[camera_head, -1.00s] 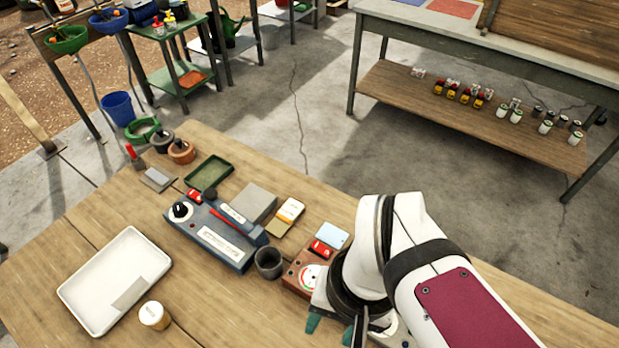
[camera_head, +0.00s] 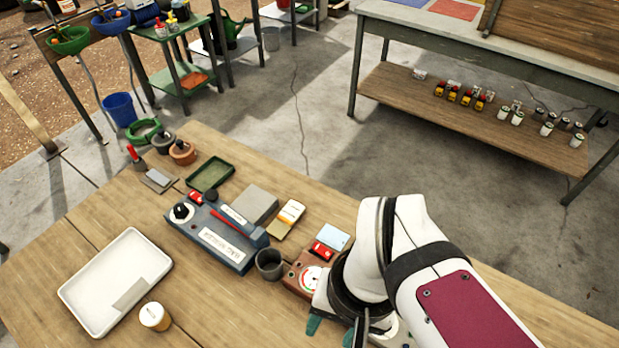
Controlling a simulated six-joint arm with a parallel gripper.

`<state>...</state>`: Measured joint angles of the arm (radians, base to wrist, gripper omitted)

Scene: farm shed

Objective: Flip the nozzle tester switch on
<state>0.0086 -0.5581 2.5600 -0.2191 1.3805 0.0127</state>
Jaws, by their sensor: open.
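A brown box with a round white gauge (camera_head: 311,278) and a red rocker switch (camera_head: 322,249) sits on the wooden table, partly hidden behind my arm. A blue-grey box (camera_head: 216,237) with a black knob, a smaller red switch (camera_head: 195,198) and a white label stands to its left. The label is too blurred to read, so I cannot tell from lettering which box is the nozzle tester. My gripper (camera_head: 337,330) is open, with teal-tipped fingers pointing down in front of the brown box. It looks empty and apart from both switches. The switch positions are too small to tell.
A dark cup (camera_head: 269,264) stands between the two boxes. A white tray (camera_head: 88,268) and a small jar (camera_head: 154,316) are at the left front. A green tray (camera_head: 209,174), a grey block (camera_head: 256,204) and pots lie behind. The front middle of the table is clear.

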